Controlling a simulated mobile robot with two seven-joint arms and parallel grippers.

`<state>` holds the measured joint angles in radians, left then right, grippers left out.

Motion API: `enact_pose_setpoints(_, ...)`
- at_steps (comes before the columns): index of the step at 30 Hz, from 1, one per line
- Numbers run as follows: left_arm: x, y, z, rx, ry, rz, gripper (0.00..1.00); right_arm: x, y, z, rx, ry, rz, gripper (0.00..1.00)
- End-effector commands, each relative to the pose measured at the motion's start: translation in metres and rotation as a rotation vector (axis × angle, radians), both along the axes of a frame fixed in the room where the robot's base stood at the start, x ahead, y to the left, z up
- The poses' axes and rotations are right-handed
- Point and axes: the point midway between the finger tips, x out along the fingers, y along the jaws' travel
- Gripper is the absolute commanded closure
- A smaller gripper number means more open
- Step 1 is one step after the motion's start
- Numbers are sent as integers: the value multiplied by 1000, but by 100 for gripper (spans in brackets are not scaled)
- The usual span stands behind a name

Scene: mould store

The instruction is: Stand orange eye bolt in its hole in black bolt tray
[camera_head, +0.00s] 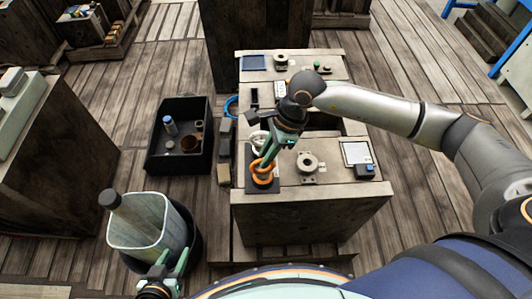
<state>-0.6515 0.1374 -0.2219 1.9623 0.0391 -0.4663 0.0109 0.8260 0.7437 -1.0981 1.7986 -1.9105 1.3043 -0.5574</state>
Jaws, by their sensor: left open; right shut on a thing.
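The orange eye bolt (262,179) is at the front left of the workbench, over the black bolt tray (251,187). Two orange ring shapes show there, one just above the other. My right gripper (264,162) comes down from above and is shut on the orange eye bolt. The bolt's lower end and the hole are hidden, so I cannot tell whether it is in the hole. A white ring (257,139) shows just behind, partly covered by the gripper. My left gripper (170,273) is open and empty, low at the front left by a pale bin.
A round grey flanged part (308,163) and a white sheet (356,153) lie on the bench to the right. A black crate (181,165) with a few items stands on the floor left. The pale bin (150,226) holds a dark-capped cylinder.

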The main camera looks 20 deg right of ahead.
Motion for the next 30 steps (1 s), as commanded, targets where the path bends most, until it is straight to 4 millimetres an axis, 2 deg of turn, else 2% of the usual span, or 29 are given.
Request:
enact_pose_setpoints(22, 0, 0, -8, 0, 0, 0, 50, 1, 0, -6, 2, -2, 0, 100)
enact_pose_setpoints(23, 0, 0, -8, 0, 0, 0, 50, 1, 0, -6, 2, -2, 0, 77)
enact_pose_setpoints(30, 0, 0, -8, 0, -1, 0, 50, 0, 0, -7, 1, -1, 0, 50)
